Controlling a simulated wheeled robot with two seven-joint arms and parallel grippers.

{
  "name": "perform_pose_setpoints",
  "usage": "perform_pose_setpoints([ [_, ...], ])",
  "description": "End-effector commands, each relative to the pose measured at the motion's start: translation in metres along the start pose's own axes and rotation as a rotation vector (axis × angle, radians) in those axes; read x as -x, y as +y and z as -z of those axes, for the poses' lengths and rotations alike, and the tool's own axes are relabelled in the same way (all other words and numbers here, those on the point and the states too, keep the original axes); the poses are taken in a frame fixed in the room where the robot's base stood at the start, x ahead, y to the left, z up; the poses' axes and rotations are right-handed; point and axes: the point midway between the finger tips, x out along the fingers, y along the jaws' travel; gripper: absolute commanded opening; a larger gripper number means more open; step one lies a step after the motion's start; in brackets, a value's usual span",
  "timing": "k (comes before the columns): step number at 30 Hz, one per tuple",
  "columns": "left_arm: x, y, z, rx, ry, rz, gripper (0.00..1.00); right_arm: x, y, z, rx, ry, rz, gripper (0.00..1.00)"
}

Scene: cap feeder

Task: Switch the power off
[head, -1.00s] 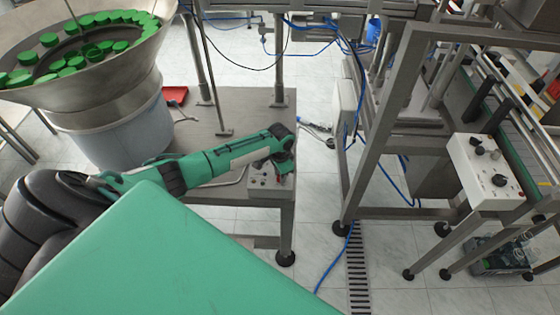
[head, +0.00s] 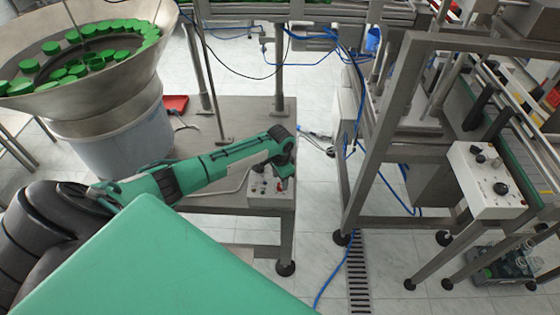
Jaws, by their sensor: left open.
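A small grey control box (head: 262,195) with knobs and a red part sits on the front right corner of the steel table. My left gripper (head: 285,178) is at the end of the green and black arm from the left. It points down at the back right of this box, and its jaws are open. The gripper covers part of the box, and I cannot tell whether it touches a control. Green caps (head: 75,62) lie in the metal feeder bowl (head: 85,105) at the upper left. My right gripper is not in view.
A larger white control panel (head: 487,180) with black knobs stands on the frame at the right. The steel table (head: 225,115) carries an upright post behind my arm. Blue hoses (head: 360,85) hang near the machine frame. A crate (head: 505,262) sits on the floor at the lower right.

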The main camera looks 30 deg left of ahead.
Motion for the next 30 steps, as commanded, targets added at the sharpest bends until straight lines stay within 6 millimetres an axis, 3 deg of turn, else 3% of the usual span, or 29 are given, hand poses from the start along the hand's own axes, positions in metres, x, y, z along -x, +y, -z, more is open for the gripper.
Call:
perform_pose_setpoints([
  [9,0.071,-0.001,0.001,0.0,0.004,0.001,0.49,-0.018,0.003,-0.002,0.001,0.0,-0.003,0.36],
  [15,0.1,0.0,0.0,0.0,0.001,0.0,0.49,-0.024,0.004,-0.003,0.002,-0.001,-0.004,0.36],
  [21,0.111,0.0,0.0,0.001,0.0,-0.001,0.49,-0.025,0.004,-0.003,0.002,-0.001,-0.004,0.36],
  [30,0.111,0.0,0.0,0.001,0.0,-0.001,0.49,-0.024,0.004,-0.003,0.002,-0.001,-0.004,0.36],
])
